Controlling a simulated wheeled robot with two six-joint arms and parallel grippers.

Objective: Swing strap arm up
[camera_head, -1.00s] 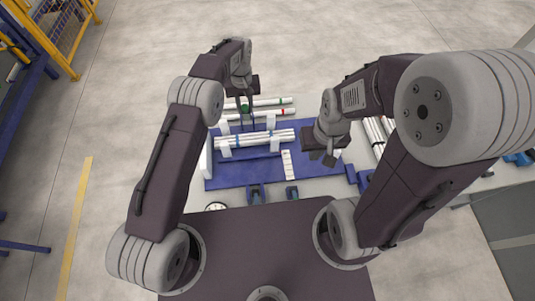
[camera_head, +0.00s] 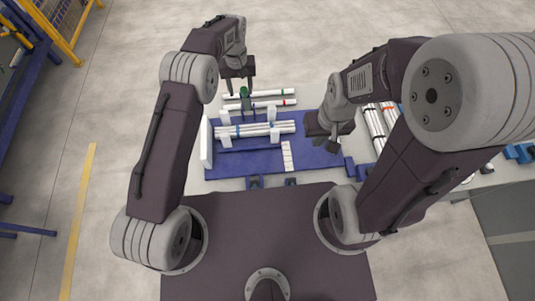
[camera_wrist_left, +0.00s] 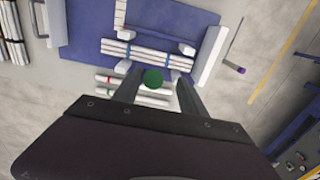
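The strap arm shows as a dark upright piece (camera_head: 247,105) with a green knob (camera_head: 244,92) at its top, at the rear of the blue rack base (camera_head: 235,168). My left gripper (camera_head: 239,86) is over the knob. In the left wrist view the green knob (camera_wrist_left: 153,78) lies between my two spread fingers (camera_wrist_left: 157,90), with gaps on both sides. The strap arm below the knob is mostly hidden there. A bundle of white pipes with blue bands (camera_head: 268,129) lies in the white rack supports. My right gripper (camera_head: 326,136) hangs over the right end of the base; its finger gap is unclear.
White pipes with a green band (camera_head: 275,92) and a red band (camera_head: 272,103) lie behind the bundle. More white pipes (camera_head: 375,128) lie at the right behind my right arm. A white upright plate (camera_head: 206,145) stands at the left end of the base. Open floor lies beyond.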

